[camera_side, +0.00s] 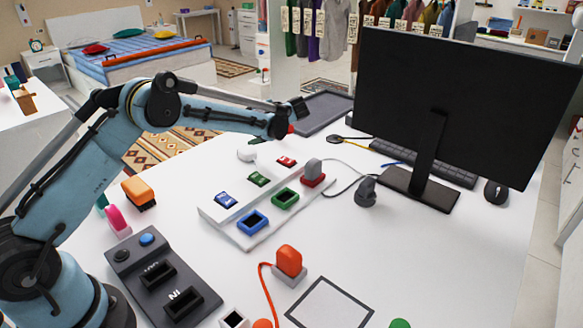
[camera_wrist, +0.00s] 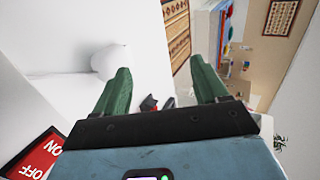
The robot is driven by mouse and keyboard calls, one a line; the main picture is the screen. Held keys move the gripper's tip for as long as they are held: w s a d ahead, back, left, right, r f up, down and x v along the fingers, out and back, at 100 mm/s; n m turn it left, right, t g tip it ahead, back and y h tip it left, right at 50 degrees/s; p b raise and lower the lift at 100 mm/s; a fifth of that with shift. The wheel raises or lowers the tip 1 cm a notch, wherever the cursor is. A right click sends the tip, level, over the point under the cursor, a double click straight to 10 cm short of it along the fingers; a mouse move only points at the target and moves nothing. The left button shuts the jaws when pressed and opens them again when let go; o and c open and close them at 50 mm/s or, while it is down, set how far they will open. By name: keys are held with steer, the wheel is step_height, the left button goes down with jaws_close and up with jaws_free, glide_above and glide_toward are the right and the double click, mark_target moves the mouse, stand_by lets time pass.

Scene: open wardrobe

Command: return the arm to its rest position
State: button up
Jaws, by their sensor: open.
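My arm reaches across the upper left of the side view, above the white table (camera_side: 400,262). My gripper (camera_side: 258,141) is mostly hidden behind the arm's end there, with only a bit of green showing. In the wrist view, my gripper (camera_wrist: 161,66) has its two green fingers spread wide apart. Nothing is held between them. A white rounded thing (camera_wrist: 108,60) lies beyond the left finger, apart from it as far as I can tell. A white rounded thing (camera_side: 246,154) also shows just below the gripper in the side view.
A white switch board (camera_side: 245,240) with red, green and blue parts lies below the arm. A dark button box (camera_side: 160,285) stands front left. A monitor (camera_side: 460,100), keyboard (camera_side: 430,162) and dark tray (camera_side: 318,108) are at the back. A red ON/OFF switch (camera_wrist: 32,155) shows in the wrist view.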

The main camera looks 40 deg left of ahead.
steer(key=shift+d+r, duration=0.15)
steer(key=shift+r, duration=0.25)
steer(key=shift+s+d+r, duration=0.1)
steer(key=shift+d+r, duration=0.05)
steer(key=shift+r, duration=0.15)
steer(key=s+d+r+m+t+h, duration=0.1)
steer(key=s+d+r+t+h, duration=0.3)
steer(key=s+d+r+h, duration=0.35)
steer(key=s+d+f+t+h, duration=0.1)
steer(key=s+d+h, duration=0.1)
steer(key=s+d, duration=0.3)
steer(key=s+d+f+n+t+h, duration=0.1)
steer(key=s+d, duration=0.4)
steer(key=s, duration=0.7)
steer(key=shift+s+f+t+h, duration=0.2)
steer(key=shift+f+t+h, duration=0.15)
steer(key=shift+t+h, duration=0.25)
